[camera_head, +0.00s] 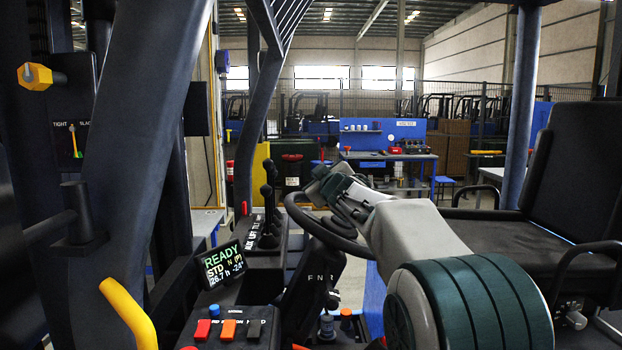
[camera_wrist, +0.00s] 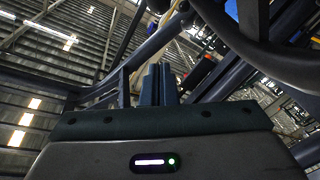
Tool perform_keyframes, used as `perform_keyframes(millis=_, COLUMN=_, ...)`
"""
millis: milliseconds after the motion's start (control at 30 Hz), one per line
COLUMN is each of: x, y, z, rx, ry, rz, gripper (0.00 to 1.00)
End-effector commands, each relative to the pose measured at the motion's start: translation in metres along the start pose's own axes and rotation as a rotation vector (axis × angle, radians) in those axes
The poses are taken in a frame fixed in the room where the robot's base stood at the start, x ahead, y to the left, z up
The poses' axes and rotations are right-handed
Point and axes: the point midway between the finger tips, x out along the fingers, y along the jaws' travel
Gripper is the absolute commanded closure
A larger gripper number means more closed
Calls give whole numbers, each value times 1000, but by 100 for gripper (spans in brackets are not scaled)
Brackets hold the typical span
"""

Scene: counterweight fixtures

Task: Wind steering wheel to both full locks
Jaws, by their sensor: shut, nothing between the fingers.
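The steering wheel (camera_head: 300,220) is a dark ring on a sloping column, left of the middle in the head view. My arm reaches over it from the lower right and hides much of its right and far side. My gripper (camera_head: 317,181) is at the wheel's upper left part. In the wrist view the fingers of my gripper (camera_wrist: 159,68) are together, with nothing between them. A dark curved bar, which looks like the wheel rim (camera_wrist: 232,42), passes to the right of the fingers. I cannot tell whether the fingers touch the rim.
Black levers (camera_head: 268,205) stand just left of the wheel. A display (camera_head: 222,263) reads READY. Coloured rocker switches (camera_head: 228,329) and a yellow handle (camera_head: 128,312) are in front. A thick dark post (camera_head: 140,130) bounds the left; a black seat (camera_head: 575,185) is at right.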

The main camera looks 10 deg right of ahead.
Motion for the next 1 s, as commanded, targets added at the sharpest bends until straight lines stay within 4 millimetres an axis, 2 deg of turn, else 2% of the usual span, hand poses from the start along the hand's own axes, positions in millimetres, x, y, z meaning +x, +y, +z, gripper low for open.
perform_keyframes(millis=100, x=-2, y=-7, z=-7, rx=-92, ry=25, rz=-19, gripper=100)
perform_keyframes(millis=267, x=5, y=-10, z=-11, rx=-119, ry=32, rz=-27, gripper=100)
perform_keyframes(millis=967, x=101, y=-10, z=-13, rx=-114, ry=28, rz=-24, gripper=100)
perform_keyframes(millis=1000, x=102, y=-11, z=0, rx=-114, ry=25, rz=-24, gripper=100)
